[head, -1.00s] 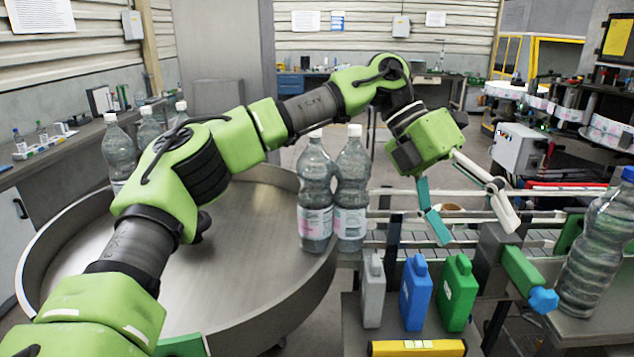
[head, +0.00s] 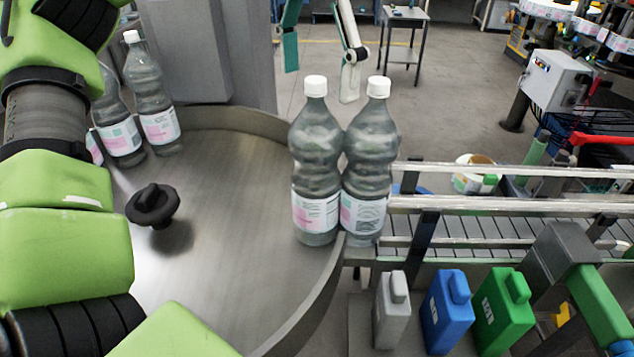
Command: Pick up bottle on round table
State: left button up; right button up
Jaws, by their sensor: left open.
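The round table (head: 230,255) is a grey metal disc with a raised rim. Two clear bottles with white caps and pink-white labels stand upright side by side at its right edge: a left bottle (head: 316,165) and a right bottle (head: 370,165). More such bottles (head: 152,100) stand at the table's far left, partly hidden by my arm. My left gripper (head: 322,60) is open and empty at the top of the view, its fingers pointing down above and beyond the two bottle caps. My right gripper is out of view.
A conveyor (head: 500,225) with rails runs right from the table. Grey (head: 391,310), blue (head: 447,312) and green (head: 503,312) small jugs stand in front of it. A black knob (head: 153,206) rises from the table's middle. The table between knob and bottles is clear.

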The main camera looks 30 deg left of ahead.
aim_at(317, 101)
pick_arm(q)
notch_tip(317, 101, down, 3)
jog(key=shift+a+f, duration=0.1)
jog(key=shift+f, duration=0.05)
jog(key=shift+w+f+b, duration=0.2)
jog(key=shift+f+b, duration=0.15)
jog(key=shift+f, duration=0.4)
notch_tip(317, 101, down, 4)
jog(key=shift+s+b, duration=0.15)
jog(key=shift+b, duration=0.15)
jog(key=shift+a+f, duration=0.1)
jog(key=shift+f, duration=0.2)
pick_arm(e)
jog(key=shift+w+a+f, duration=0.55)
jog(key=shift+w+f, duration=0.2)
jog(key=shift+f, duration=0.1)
pick_arm(q)
jog(key=shift+r, duration=0.1)
jog(key=c, duration=1.8)
jog(key=shift+r, duration=0.1)
jog(key=c, duration=0.4)
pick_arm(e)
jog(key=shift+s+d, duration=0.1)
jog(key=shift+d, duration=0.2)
